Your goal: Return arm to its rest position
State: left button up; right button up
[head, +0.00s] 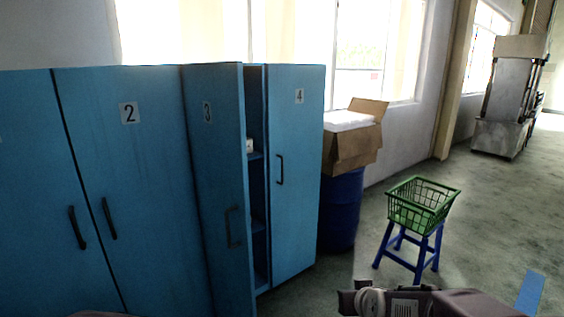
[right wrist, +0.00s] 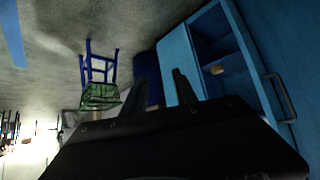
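My right gripper (head: 358,298) is low at the bottom of the head view, in front of the lockers and the stool. In the right wrist view its two dark fingers (right wrist: 158,90) stand apart with nothing visible between them, so it is open and empty. Only a dark sliver shows at the bottom left edge of the head view, and my left gripper cannot be seen. Locker door 3 (head: 215,180) stands partly open. A small pale item (head: 249,145) sits on a shelf inside, and it also shows in the tilted right wrist view (right wrist: 216,70).
Locker doors 2 (head: 135,190) and 4 (head: 297,150) are shut. A green basket (head: 420,205) rests on a blue stool (head: 408,250). An open cardboard box (head: 350,150) sits on a blue barrel (head: 341,210).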

jog(key=s+f+g, duration=0.4)
jog(key=s+f, duration=0.1)
jog(key=s, duration=0.4)
jog(key=s+f+g, duration=0.3)
jog(key=s+f, duration=0.2)
jog(key=s, duration=0.4)
notch_tip(320, 180, up, 19)
jog(key=s+g+p, duration=0.1)
jog(key=p, duration=1.8)
jog(key=shift+s, duration=0.15)
jog(key=shift+f, duration=0.1)
